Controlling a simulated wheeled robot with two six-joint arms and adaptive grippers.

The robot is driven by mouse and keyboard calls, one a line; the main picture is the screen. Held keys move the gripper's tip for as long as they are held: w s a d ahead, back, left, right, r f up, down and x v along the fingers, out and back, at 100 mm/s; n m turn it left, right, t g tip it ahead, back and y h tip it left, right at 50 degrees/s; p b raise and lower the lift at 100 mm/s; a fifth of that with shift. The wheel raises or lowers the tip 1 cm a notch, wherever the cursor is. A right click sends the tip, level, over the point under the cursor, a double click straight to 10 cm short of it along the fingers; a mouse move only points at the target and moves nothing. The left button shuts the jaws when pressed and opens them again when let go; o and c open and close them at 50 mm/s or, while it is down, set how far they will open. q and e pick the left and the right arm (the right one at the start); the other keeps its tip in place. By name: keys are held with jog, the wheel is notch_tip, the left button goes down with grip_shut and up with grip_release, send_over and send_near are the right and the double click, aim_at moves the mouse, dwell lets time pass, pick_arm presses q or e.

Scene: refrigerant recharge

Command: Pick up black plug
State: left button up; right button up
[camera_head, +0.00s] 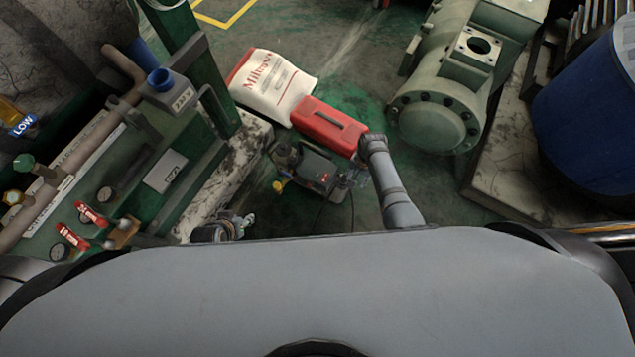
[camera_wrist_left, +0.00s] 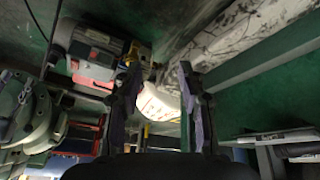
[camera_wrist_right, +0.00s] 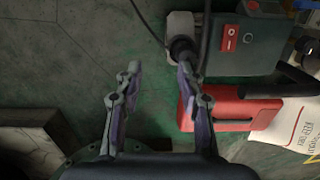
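A black plug (camera_wrist_right: 182,48) with a dark cable shows in the right wrist view, against a light grey block on the grey-green machine (camera_wrist_right: 243,45). My right gripper (camera_wrist_right: 159,72) is open, with nothing between its fingers. Its right finger overlaps the lower edge of the plug in the picture; I cannot tell whether they touch. In the head view my right arm reaches beside the machine (camera_head: 312,172), and the plug is not clear there. My left gripper (camera_head: 245,223) is low at the left, by the green frame. In the left wrist view (camera_wrist_left: 157,85) it is open and empty.
A red canister (camera_head: 328,125) and a white bag (camera_head: 270,84) lie beyond the machine. A green pipe frame with gauges and red valve handles (camera_head: 92,213) stands at the left. A large green compressor (camera_head: 438,115) and a blue drum (camera_head: 590,110) stand at the right.

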jog(key=m+b, duration=0.2)
jog(key=b, duration=0.3)
send_over(344, 177)
jog(key=d, duration=0.1)
jog(key=shift+w+a+f+g+b, duration=0.15)
jog(key=shift+f+b, duration=0.1)
jog(key=shift+f, duration=0.2)
jog(key=shift+w+f+g+b, duration=0.15)
jog(key=shift+f+b, duration=0.1)
jog(key=shift+f, duration=0.15)
notch_tip(344, 177, down, 2)
jog(key=shift+s+a+f+b, duration=0.1)
jog(key=shift+s+f+b, duration=0.05)
jog(key=shift+b, duration=0.5)
pick_arm(q)
jog(key=w+r+t, duration=0.6)
jog(key=w+r, duration=0.2)
jog(key=r, duration=0.5)
jog(key=w+r+t, duration=0.7)
jog(key=w+r, duration=0.2)
jog(key=r, duration=0.4)
jog(key=shift+w+d+m+t, duration=0.2)
jog(key=shift+w+m+t, duration=0.05)
jog(key=shift+m+t, duration=0.05)
